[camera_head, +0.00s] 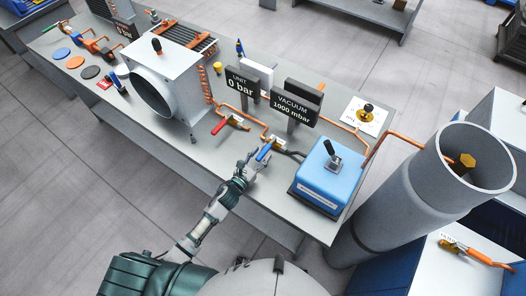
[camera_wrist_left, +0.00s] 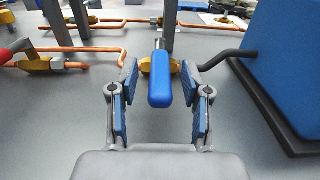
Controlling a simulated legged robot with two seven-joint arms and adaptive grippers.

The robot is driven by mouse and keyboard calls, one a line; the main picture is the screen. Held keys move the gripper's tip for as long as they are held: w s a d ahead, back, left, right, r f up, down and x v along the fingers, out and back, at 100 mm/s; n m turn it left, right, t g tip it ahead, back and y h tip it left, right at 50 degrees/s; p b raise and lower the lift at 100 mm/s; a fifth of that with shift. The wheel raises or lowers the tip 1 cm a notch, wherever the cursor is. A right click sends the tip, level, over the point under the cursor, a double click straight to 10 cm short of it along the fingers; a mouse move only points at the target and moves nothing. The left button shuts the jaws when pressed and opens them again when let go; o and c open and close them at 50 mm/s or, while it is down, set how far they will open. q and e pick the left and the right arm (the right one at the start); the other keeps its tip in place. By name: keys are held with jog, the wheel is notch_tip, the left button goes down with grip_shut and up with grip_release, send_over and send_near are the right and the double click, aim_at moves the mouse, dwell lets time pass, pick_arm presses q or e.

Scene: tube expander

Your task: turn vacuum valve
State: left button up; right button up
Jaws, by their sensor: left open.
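The vacuum valve has a blue handle (camera_head: 264,152) and sits on copper piping on the grey table, in front of the gauge sign reading "VACUUM 1000 mbar" (camera_head: 295,108). In the left wrist view the blue handle (camera_wrist_left: 160,82) points toward me, with its brass valve body (camera_wrist_left: 146,66) behind it. My left gripper (camera_head: 251,163) is at the handle. In the left wrist view its blue-padded fingers (camera_wrist_left: 160,100) stand open on either side of the handle, with a gap on both sides. My right gripper is not in view.
A blue vacuum pump box (camera_head: 318,184) stands to the right, joined by a black hose (camera_wrist_left: 226,56). A red-handled valve (camera_head: 219,127) lies to the left. A white chamber (camera_head: 165,85) stands farther left. A large grey cylinder (camera_head: 420,190) is beyond the table's right end.

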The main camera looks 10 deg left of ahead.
pick_arm(q)
jog(key=shift+x, duration=0.9)
grip_shut()
jog(key=shift+a, duration=0.1)
